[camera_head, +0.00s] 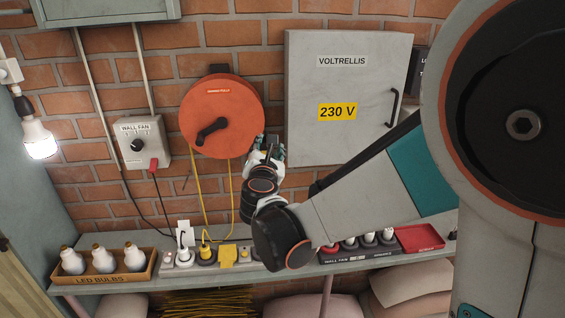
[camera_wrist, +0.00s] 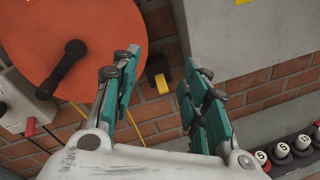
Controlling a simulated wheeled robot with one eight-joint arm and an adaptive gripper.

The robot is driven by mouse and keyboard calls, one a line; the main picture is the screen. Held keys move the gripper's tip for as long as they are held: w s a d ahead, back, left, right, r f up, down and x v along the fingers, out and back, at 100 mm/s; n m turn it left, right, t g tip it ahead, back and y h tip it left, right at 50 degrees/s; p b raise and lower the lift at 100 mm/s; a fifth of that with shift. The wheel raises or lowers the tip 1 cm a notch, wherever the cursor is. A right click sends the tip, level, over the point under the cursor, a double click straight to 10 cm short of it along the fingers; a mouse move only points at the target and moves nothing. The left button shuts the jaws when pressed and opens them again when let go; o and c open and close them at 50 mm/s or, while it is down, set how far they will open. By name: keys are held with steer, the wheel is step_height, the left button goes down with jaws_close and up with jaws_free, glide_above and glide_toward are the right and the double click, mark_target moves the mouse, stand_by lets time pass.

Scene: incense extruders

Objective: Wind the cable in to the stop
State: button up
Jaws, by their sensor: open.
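The orange round cable reel (camera_head: 238,112) hangs on the brick wall with a black crank (camera_head: 211,131) on its face, the arm angled down-left. The yellow cable (camera_head: 230,185) hangs from it in two strands toward the bench; whether it touches a stop is not visible. In the wrist view the reel (camera_wrist: 75,25) and its crank (camera_wrist: 62,68) lie left of my gripper (camera_wrist: 162,58). My gripper (camera_head: 268,150) is open and empty, just right of the reel's lower edge. A small yellow-and-black part (camera_wrist: 159,74) on the wall shows between its fingers.
A grey cabinet (camera_head: 345,100) marked 230 V is right of the reel. A wall fan switch box (camera_head: 141,141) is left. The bench below holds a bulb tray (camera_head: 100,280), a socket strip with plugs (camera_head: 206,258) and a red tray (camera_head: 420,238). Yellow cable coils (camera_head: 205,303) lie underneath.

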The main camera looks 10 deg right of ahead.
steer(key=s+d+f+m+g+h+b, duration=0.1)
steer(key=s+d+f+m+g+b, duration=0.1)
steer(key=d+m, duration=0.6)
steer(key=shift+s+d+f+m+g+h+b, duration=0.35)
steer(key=shift+s+m+g+b, duration=0.15)
steer(key=shift+s+b, duration=0.3)
